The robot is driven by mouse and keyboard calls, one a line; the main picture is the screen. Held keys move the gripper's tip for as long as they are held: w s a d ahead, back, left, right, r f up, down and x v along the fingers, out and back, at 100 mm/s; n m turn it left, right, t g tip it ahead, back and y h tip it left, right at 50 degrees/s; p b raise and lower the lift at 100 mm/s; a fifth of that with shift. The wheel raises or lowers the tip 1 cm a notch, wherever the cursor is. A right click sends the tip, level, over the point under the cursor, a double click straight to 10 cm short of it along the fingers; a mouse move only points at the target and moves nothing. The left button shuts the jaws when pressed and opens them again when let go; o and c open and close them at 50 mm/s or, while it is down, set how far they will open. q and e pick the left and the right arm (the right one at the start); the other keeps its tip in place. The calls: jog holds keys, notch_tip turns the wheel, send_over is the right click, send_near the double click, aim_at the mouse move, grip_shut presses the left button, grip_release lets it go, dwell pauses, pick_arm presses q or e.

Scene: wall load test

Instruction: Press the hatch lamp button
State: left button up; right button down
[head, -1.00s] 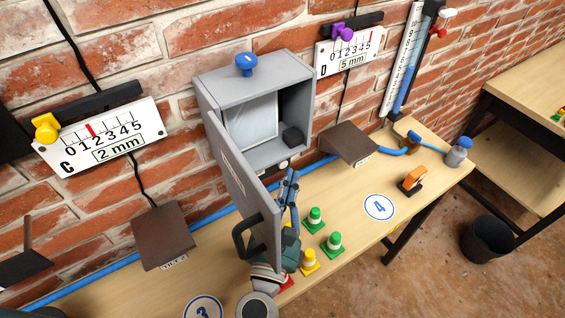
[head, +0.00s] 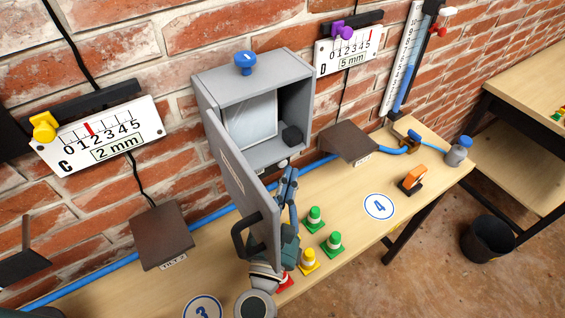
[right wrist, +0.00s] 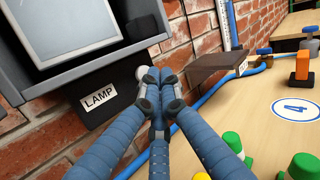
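The grey hatch box (head: 258,88) hangs on the brick wall. Its door (head: 243,185) stands open toward me. Under the box in the right wrist view is a dark panel labelled LAMP (right wrist: 99,98). A pale round button (right wrist: 142,71) sits at the right of that label, partly hidden by my fingers. My right gripper (head: 289,173) is at the right of the open door, just below the box. In the right wrist view its fingertips (right wrist: 160,82) are together and empty, right by the button. I cannot tell whether they touch it. My left gripper is not in view.
Green cones (head: 314,219) and a yellow cone (head: 309,262) stand on the bench close to my right gripper. A brown tilted plate (head: 347,143) is to the right. The door's dark handle (head: 240,238) sticks out to the left.

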jog(key=shift+w+a, duration=0.15)
jog(key=shift+w, duration=0.1)
jog(key=shift+w+a, duration=0.1)
jog(key=shift+w, duration=0.05)
dwell(0.4)
jog(key=shift+w+a+r+b, duration=0.1)
jog(key=shift+w+b, duration=0.05)
jog(key=shift+b, duration=0.15)
jog(key=shift+s+d+r, duration=0.1)
jog(key=shift+s+d, duration=0.3)
jog(key=shift+s, duration=0.25)
jog(key=s+d, duration=0.3)
jog(key=s, duration=0.1)
jog(key=shift+s+d+p, duration=0.3)
jog(key=shift+s, duration=0.1)
dwell(0.5)
